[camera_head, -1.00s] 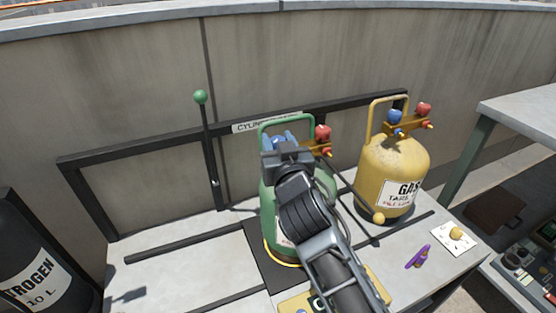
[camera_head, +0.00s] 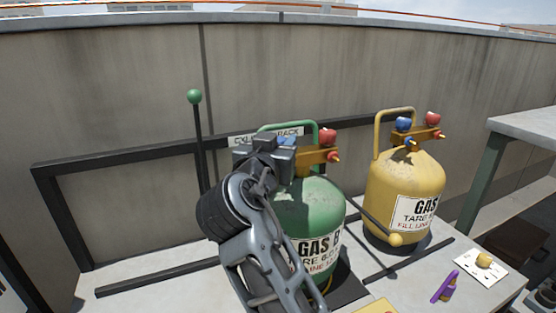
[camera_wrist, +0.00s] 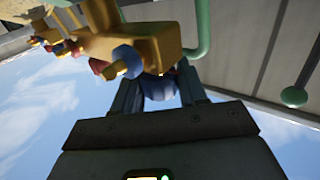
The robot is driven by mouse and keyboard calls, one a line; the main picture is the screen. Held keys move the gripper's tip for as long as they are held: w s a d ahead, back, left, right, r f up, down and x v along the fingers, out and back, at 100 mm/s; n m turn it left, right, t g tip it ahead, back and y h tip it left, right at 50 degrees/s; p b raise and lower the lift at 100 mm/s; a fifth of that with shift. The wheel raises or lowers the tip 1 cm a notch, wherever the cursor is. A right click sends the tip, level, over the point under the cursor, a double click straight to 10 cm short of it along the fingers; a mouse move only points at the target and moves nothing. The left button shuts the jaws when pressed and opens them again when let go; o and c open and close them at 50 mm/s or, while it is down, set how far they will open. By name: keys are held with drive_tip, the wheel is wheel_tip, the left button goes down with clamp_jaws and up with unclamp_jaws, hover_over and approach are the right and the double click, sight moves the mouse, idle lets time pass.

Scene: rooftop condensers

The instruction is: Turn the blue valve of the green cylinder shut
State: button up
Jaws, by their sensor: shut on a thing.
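The green cylinder (camera_head: 318,205), labelled GAS B, stands upright on the bench with a green handle hoop and a brass valve block (camera_head: 318,155). A red knob (camera_head: 327,136) sits at the block's right. My gripper (camera_head: 276,145) is at the block's left end and hides most of the blue valve (camera_head: 289,140). In the wrist view the blue valve (camera_wrist: 158,92) lies between the two fingers, and my gripper is shut on it. The brass block (camera_wrist: 135,45) is just beyond it.
A yellow gas cylinder (camera_head: 404,190) with blue and red knobs stands to the right. A black rack rail and a green-topped lever (camera_head: 194,97) are behind and left. A purple object (camera_head: 445,287) and a white plate (camera_head: 480,263) lie at front right.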

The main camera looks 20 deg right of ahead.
drive_tip(key=m+g+h+b, duration=0.2)
drive_tip(key=g, duration=0.1)
drive_tip(key=m+g+h+b, duration=0.2)
drive_tip(key=shift+w+f+m+g+h, duration=0.1)
drive_tip(key=shift+f+m+g+h, duration=0.05)
drive_tip(key=shift+m+g+h, duration=0.25)
drive_tip(key=m+g+h+b, duration=0.1)
drive_tip(key=m+g, duration=0.1)
drive_tip(key=g, duration=0.1)
drive_tip(key=m+g+h+b, duration=0.1)
drive_tip(key=m+g, duration=0.1)
drive_tip(key=g, duration=0.1)
drive_tip(key=shift+m+g+b, duration=0.3)
drive_tip(key=shift+g, duration=0.1)
drive_tip(key=m+g+b, duration=0.3)
drive_tip(key=g, duration=0.1)
drive_tip(key=shift+f+g, duration=0.15)
drive_tip(key=shift+g, duration=0.25)
drive_tip(key=m+g+b, duration=0.1)
drive_tip(key=g+b, duration=0.2)
drive_tip(key=shift+m+y+b, duration=0.4)
drive_tip(key=shift+r+m+g+b, duration=0.2)
drive_tip(key=shift+m+g+b, duration=0.1)
drive_tip(key=shift+g+b, duration=0.1)
drive_tip(key=o, duration=1)
drive_tip(key=shift+c, duration=0.2)
drive_tip(key=shift+r, duration=0.1)
